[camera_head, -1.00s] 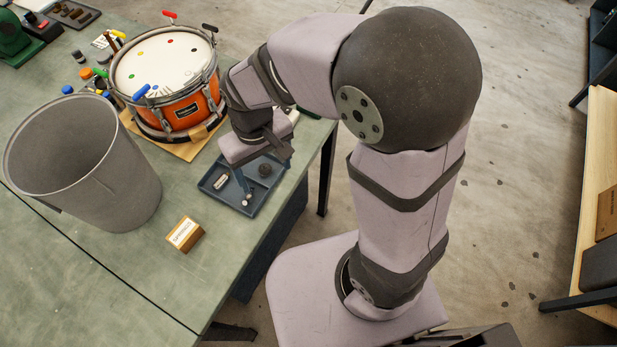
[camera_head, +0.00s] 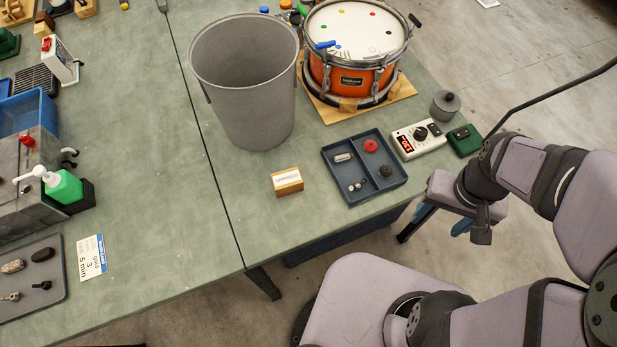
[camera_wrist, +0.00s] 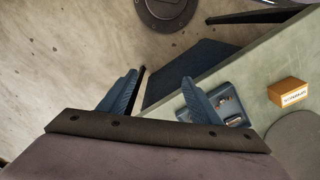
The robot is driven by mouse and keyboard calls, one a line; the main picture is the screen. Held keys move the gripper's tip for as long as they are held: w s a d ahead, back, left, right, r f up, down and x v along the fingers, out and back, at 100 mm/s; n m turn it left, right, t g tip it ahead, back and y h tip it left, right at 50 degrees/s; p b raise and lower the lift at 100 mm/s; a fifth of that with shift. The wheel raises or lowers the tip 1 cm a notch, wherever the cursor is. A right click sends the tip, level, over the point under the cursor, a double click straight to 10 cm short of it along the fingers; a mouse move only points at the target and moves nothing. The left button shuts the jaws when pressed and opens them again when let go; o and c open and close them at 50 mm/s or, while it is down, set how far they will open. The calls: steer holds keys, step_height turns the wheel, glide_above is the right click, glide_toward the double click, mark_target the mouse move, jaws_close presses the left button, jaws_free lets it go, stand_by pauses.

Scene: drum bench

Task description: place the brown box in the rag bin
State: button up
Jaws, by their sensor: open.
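The brown box (camera_head: 287,182) is a small block with a pale labelled top, standing on the green bench just left of the blue-grey tray. In the wrist view the box (camera_wrist: 288,92) is at the right, apart from my fingers. The rag bin appears to be the tall grey round bin (camera_head: 247,108), upright on the bench behind the box, its visible inside empty. My gripper (camera_head: 463,222) is off the bench's right edge, over the floor. In the wrist view its two blue fingers (camera_wrist: 152,98) are spread apart with nothing between them.
The blue-grey tray (camera_head: 397,183) holds small parts and a red ring. An orange drum (camera_head: 350,78) stands on a board right of the bin. A white meter (camera_head: 419,139) sits near the bench's right edge. Bench left of the box is clear.

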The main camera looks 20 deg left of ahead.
steer(key=w+a+n, duration=0.2)
steer(key=a+n, duration=0.2)
steer(key=w+a+n+y+b, duration=0.1)
steer(key=w+a+n, duration=0.1)
steer(key=a+n, duration=0.2)
steer(key=w+a+f+n+g+y+b, duration=0.1)
steer(key=a+n, duration=0.3)
steer(key=a, duration=0.2)
steer(key=shift+w+a+n, duration=0.25)
steer(key=shift+w+n, duration=0.15)
steer(key=a+n+g+b, duration=0.1)
steer(key=a+n, duration=0.6)
steer(key=a, duration=0.3)
steer(key=n+g+y, duration=0.1)
steer(key=n+y, duration=0.1)
steer(key=n, duration=0.4)
glide_above(287, 178)
steer(key=w+d, duration=0.2)
steer(key=shift+w+d+f+b, duration=0.1)
steer(key=shift+d+f+b, duration=0.15)
steer(key=shift+f, duration=0.35)
steer(key=shift+h, duration=0.3)
steer(key=shift+p+x, duration=1.45)
steer(key=shift+x, duration=2.25)
steer(key=shift+a+r, duration=0.1)
steer(key=shift+a, duration=0.1)
steer(key=c, duration=1.3)
steer(key=shift+r, duration=0.15)
